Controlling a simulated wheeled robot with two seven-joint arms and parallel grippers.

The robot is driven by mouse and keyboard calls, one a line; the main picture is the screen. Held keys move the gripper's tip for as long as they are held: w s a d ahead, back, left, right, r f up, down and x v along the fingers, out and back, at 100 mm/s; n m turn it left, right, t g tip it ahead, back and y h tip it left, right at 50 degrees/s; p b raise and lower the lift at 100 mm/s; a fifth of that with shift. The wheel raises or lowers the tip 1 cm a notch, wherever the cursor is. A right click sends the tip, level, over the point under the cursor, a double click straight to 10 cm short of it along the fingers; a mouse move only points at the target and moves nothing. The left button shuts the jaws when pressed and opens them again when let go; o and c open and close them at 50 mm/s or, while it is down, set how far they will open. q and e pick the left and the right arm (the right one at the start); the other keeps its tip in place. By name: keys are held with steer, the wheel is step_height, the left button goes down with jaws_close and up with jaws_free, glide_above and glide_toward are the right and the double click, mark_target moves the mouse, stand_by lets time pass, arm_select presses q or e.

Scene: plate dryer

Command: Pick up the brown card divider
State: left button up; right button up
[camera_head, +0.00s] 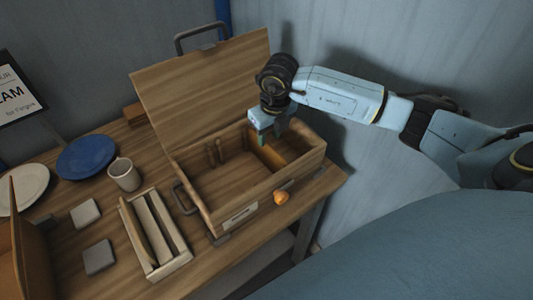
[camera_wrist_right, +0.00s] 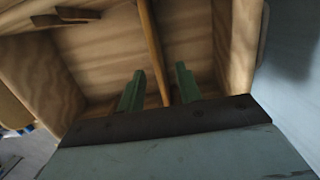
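The brown card divider (camera_head: 268,154) stands upright inside the open wooden box (camera_head: 200,208), toward its right end. In the right wrist view the divider (camera_wrist_right: 152,45) shows as a thin edge running down between the fingers. My right gripper (camera_head: 266,138) is over the box at the divider's far end. Its two green fingers are apart, one on each side of the divider's edge (camera_wrist_right: 160,90), with gaps visible on both sides. I cannot tell how far the fingertips reach down past its top edge. My left gripper is not in view.
The box's raised lid (camera_head: 205,90) stands behind it. A small orange object (camera_head: 281,197) is at the box's front. A slotted wooden tray (camera_head: 155,235), a mug (camera_head: 124,174), a blue plate (camera_head: 86,157) and grey blocks (camera_head: 98,257) stand to the left. A wall is close behind.

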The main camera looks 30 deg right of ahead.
mark_target(267, 142)
steer(key=shift+w+a+f+p, duration=0.1)
steer(key=shift+w+f+p, duration=0.05)
steer(key=shift+f, duration=0.85)
steer(key=shift+w+a+f+p, duration=0.1)
steer(key=shift+w+f, duration=0.1)
steer(key=shift+f, duration=0.75)
steer(key=shift+w+a+f+p, duration=0.1)
steer(key=shift+w+f+p, duration=0.05)
steer(key=shift+f, duration=0.85)
jaws_close()
